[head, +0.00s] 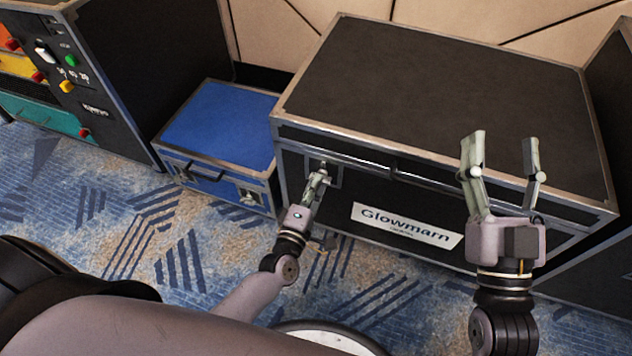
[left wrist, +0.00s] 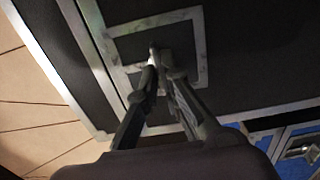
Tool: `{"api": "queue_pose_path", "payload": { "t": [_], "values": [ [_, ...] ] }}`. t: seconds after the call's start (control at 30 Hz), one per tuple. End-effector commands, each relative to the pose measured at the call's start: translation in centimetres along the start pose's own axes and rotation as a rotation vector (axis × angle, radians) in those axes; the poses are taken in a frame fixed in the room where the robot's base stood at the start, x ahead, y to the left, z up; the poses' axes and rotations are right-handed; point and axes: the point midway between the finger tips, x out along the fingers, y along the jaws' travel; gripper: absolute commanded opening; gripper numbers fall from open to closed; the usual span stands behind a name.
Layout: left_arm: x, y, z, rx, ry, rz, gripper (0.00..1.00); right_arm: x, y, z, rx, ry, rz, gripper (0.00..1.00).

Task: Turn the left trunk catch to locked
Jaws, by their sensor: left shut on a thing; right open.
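The black trunk (head: 440,90) with silver edges and a white "Glowmarn" label stands against the back wall. Its left catch (head: 323,172) sits in a metal-framed recess on the front face, left of the label. My left gripper (head: 321,177) is at this catch, with its fingers shut on it. In the left wrist view the fingertips (left wrist: 160,66) meet at the catch inside the square frame (left wrist: 201,50). The fingers hide most of the catch, so its turn position cannot be told. My right gripper (head: 503,160) is open and empty, in front of the trunk's right part.
A smaller blue case (head: 222,125) with a black handle and metal latches stands just left of the trunk. A dark rack with coloured panels (head: 90,75) is at the far left. Another dark case (head: 610,200) is at the right edge. Patterned carpet (head: 130,240) is clear in front.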

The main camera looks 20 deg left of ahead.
Motion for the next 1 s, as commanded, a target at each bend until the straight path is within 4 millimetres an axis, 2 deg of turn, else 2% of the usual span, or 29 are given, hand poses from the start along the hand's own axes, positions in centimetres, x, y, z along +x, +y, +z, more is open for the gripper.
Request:
{"api": "queue_pose_path", "payload": {
  "t": [0.2, 0.5, 0.53, 0.8, 1.0],
  "values": [
    [-0.04, -0.1, 0.04, 0.02, 0.0, -0.002, 0.0, -0.03, 0.1, 0.7, -0.002, -0.039, 0.002, 0.56],
    [-0.05, -0.12, 0.03, 0.022, 0.0, -0.002, 0.0, -0.03, 0.1, 0.73, -0.002, -0.04, 0.002, 0.56],
    [-0.05, -0.12, 0.03, 0.022, 0.0, -0.002, 0.06, -0.03, 0.1, 0.73, -0.002, -0.04, 0.002, 0.56],
    [-0.02, -0.07, 0.01, 0.02, 0.0, -0.001, 0.24, -0.03, 0.09, 0.72, -0.002, -0.039, 0.002, 0.56],
    [-0.01, -0.03, 0.0, 0.019, 0.0, -0.001, 0.26, -0.02, 0.09, 0.72, -0.001, -0.039, 0.002, 0.56]
  ]
}}
